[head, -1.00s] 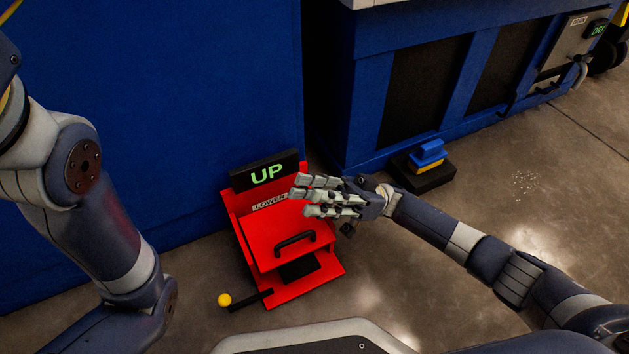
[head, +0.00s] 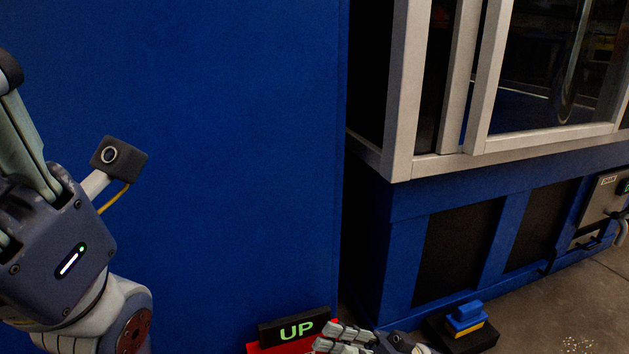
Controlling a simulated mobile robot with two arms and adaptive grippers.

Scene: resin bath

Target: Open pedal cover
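The red pedal cover (head: 262,349) shows only as a thin strip at the bottom edge of the head view. The black sign with green "UP" (head: 296,329) stands at its back. The cover's handle and front are out of frame. My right gripper (head: 337,339) is at the bottom edge, just right of the sign, with its pale fingers partly cut off; its opening cannot be judged. My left gripper (head: 14,170) is raised at the left edge, its fingers pointing up and partly out of frame.
A tall blue panel (head: 220,150) fills the middle behind the pedal. To the right stands a blue machine with a pale window frame (head: 500,155). A small black base with a blue and yellow block (head: 465,319) is on the floor at lower right.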

